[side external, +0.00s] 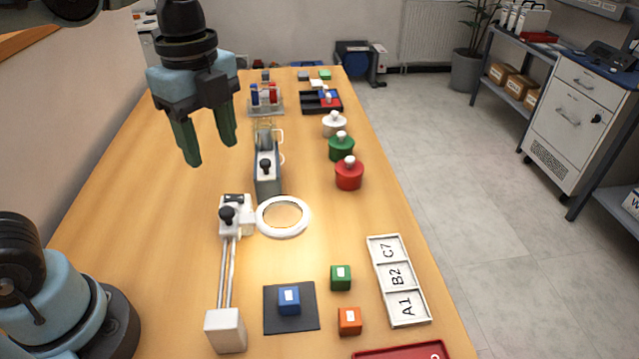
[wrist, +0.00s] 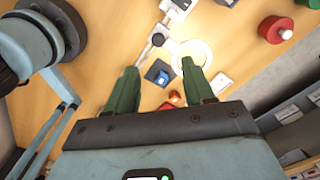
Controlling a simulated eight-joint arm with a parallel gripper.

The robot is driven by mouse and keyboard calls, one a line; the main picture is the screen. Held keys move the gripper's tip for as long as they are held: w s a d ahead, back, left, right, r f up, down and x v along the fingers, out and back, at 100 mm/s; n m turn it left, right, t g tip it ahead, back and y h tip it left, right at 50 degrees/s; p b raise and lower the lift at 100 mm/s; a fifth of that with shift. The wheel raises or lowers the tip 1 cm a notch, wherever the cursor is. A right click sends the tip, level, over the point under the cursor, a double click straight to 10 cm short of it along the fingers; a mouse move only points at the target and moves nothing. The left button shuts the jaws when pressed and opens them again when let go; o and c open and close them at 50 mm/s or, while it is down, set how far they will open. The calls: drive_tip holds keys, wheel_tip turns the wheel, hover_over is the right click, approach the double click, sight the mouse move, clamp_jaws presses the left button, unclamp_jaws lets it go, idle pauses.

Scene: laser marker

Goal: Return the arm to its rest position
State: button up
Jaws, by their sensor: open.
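My gripper (side external: 209,140) hangs over the left part of the wooden table, with its two green fingers apart and nothing between them. In the wrist view my gripper (wrist: 160,92) is also open and empty. A blue cube (side external: 289,300) with a white label sits on a dark square mat (side external: 272,325) at the front of the table. It also shows beyond the fingers in the wrist view (wrist: 162,79). A green cube (side external: 341,277) and an orange cube (side external: 349,320) stand to the right of the mat. My gripper is well above and apart from all of them.
A ring lamp (side external: 304,228) on a rail stands mid-table. A white tray (side external: 411,307) marked A1, B2, C7 lies at right, a red tray (side external: 400,354) at front. Red (side external: 349,177), green (side external: 341,151) and white (side external: 334,128) knobbed containers line the right edge. The left table side is clear.

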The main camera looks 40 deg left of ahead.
drive_tip(key=shift+r, duration=0.25)
drive_tip(key=w+a+f+n+t, duration=0.1)
drive_tip(key=a+f+n+t, duration=0.1)
drive_tip(key=n, duration=0.7)
drive_tip(key=w+a+f+n+t, duration=0.1)
drive_tip(key=a+f+n+t, duration=0.1)
drive_tip(key=f+n+t, duration=0.3)
drive_tip(key=f+n, duration=0.1)
drive_tip(key=n, duration=0.3)
drive_tip(key=shift+w+a, duration=0.25)
drive_tip(key=shift+a, duration=0.05)
